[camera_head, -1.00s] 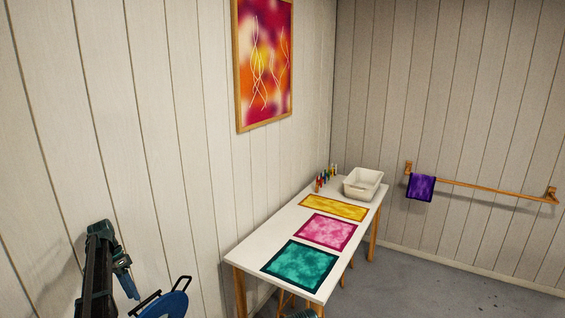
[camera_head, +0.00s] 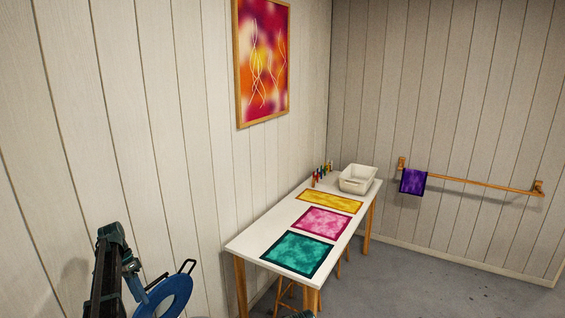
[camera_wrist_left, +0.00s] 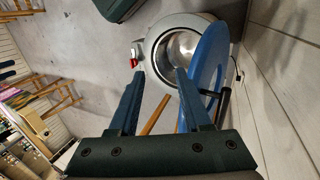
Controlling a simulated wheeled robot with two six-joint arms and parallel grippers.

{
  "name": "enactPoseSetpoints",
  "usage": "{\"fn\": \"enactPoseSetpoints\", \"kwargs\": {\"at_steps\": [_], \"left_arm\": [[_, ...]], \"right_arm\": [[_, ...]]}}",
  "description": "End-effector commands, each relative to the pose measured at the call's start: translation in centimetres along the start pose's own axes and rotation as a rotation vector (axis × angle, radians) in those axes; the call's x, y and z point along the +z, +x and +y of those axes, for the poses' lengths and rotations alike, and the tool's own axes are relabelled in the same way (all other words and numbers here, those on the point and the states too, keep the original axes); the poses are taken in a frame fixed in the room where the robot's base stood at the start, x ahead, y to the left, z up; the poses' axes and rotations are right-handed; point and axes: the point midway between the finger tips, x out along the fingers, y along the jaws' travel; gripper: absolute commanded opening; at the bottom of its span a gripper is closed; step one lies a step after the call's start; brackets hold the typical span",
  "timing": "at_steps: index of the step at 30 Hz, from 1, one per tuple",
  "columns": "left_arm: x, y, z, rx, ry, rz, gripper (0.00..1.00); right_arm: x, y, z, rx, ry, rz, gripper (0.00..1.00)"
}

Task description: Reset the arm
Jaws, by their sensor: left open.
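My left arm rises at the bottom left of the head view, with its left gripper (camera_head: 134,282) beside a blue round thing (camera_head: 168,298) that has a dark handle. In the left wrist view the left gripper (camera_wrist_left: 157,80) has its two fingers wide apart with nothing held between them. The blue round thing (camera_wrist_left: 212,50) stands close to the right finger there; I cannot tell whether they touch. My right gripper does not show clearly in any view.
A white table (camera_head: 240,243) along the left wall bears yellow, pink and teal cloths, small bottles and a white basin (camera_head: 358,178). A wooden rail (camera_head: 480,183) holds a purple cloth (camera_head: 412,181). A round metal drum (camera_wrist_left: 178,48) lies beyond the fingers. Grey floor is clear at right.

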Motion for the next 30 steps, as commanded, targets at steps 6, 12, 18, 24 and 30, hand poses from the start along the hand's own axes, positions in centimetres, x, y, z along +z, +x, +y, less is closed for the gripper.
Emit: {"fn": "enactPoseSetpoints", "kwargs": {"at_steps": [6, 12, 18, 24, 30], "left_arm": [[-1.6, 2.2, 4.4, -0.033, -0.019, -0.027, 0.48], [-3.4, 5.3, 10.7, -0.087, -0.048, -0.060, 0.48], [-4.3, 10.6, 21.4, -0.191, -0.092, -0.094, 0.48], [-2.1, 16.4, 33.3, -0.334, -0.144, -0.087, 0.48], [1.3, 20.0, 40.6, -0.434, -0.177, -0.040, 0.48]], "right_arm": [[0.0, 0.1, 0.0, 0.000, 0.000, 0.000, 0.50], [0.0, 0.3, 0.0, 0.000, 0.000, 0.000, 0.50], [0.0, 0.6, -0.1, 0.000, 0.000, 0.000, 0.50], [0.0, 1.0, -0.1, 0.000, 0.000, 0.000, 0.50], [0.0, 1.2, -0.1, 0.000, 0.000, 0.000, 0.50]]}}
